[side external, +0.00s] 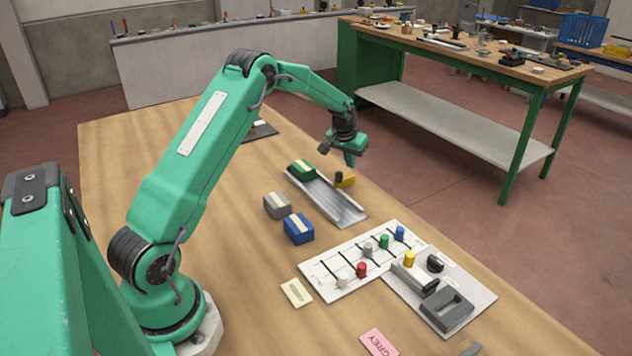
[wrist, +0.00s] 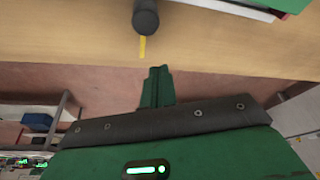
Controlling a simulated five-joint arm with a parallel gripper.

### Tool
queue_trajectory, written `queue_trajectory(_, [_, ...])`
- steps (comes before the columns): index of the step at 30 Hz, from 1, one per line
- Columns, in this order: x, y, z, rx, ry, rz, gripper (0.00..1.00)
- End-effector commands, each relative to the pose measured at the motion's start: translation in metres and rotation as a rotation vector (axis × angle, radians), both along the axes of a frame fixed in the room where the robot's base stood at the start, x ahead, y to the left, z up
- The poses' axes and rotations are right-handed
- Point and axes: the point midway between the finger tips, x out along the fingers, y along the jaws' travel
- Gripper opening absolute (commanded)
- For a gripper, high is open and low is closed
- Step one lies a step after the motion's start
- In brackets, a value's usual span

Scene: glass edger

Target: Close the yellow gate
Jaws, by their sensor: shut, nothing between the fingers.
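The yellow gate (side external: 346,182) is a small flat bar beside the right edge of a metal channel (side external: 338,205). It points away to the right from a black post (side external: 339,176). In the wrist view the black post (wrist: 145,17) is at the top, with the yellow gate (wrist: 142,47) showing as a thin strip below it. My gripper (side external: 349,160) is shut and empty, just above and beyond the gate. In the wrist view the shut fingers of my gripper (wrist: 157,74) are apart from the gate, over the table's edge.
A green block (side external: 302,169) sits at the channel's far end. Grey (side external: 277,205) and blue (side external: 299,228) blocks stand left of it. A white board with coloured pegs (side external: 350,268) and a grey panel (side external: 458,306) lie nearer. The table's right edge is close to the gate.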

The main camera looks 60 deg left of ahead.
Motion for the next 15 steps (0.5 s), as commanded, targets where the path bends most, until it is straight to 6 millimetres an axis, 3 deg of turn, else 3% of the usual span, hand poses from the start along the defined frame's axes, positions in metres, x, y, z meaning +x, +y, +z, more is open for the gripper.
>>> queue_trajectory(15, [-0.029,-0.012,-0.002,0.0,0.001,0.0,0.0])
